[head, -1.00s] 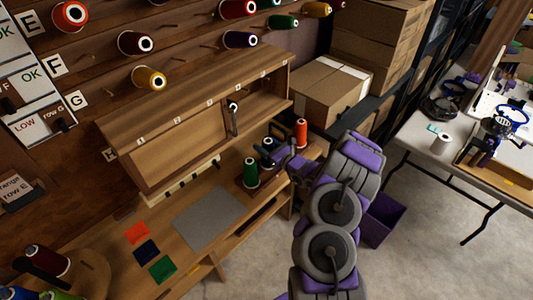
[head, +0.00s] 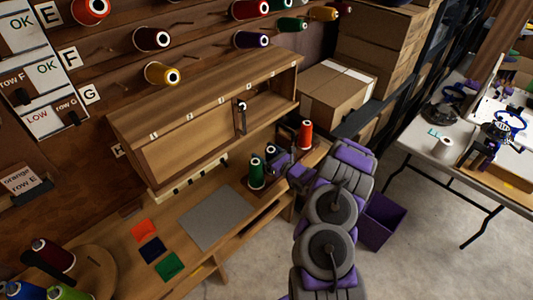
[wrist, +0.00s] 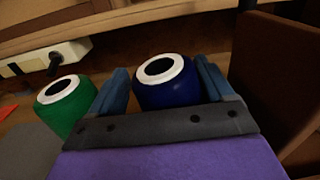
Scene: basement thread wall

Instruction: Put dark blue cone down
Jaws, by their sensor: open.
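The dark blue cone (wrist: 168,88) has a white ring top and stands between the two fingers of my gripper (wrist: 162,68) in the wrist view. The fingers are open on either side of it; its base is hidden. In the head view the dark blue cone (head: 270,152) is mostly hidden by my gripper (head: 281,164) and stands at the right part of the wooden bench. A green cone (head: 257,174) stands upright just to its left. The green cone also shows in the wrist view (wrist: 67,108), left of the left finger.
An orange-red cone (head: 305,136) stands behind and right of my gripper. A wooden cabinet (head: 190,150) rises behind the bench. A grey mat (head: 211,219) and coloured squares (head: 151,249) lie to the left. A purple bin (head: 381,222) stands on the floor.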

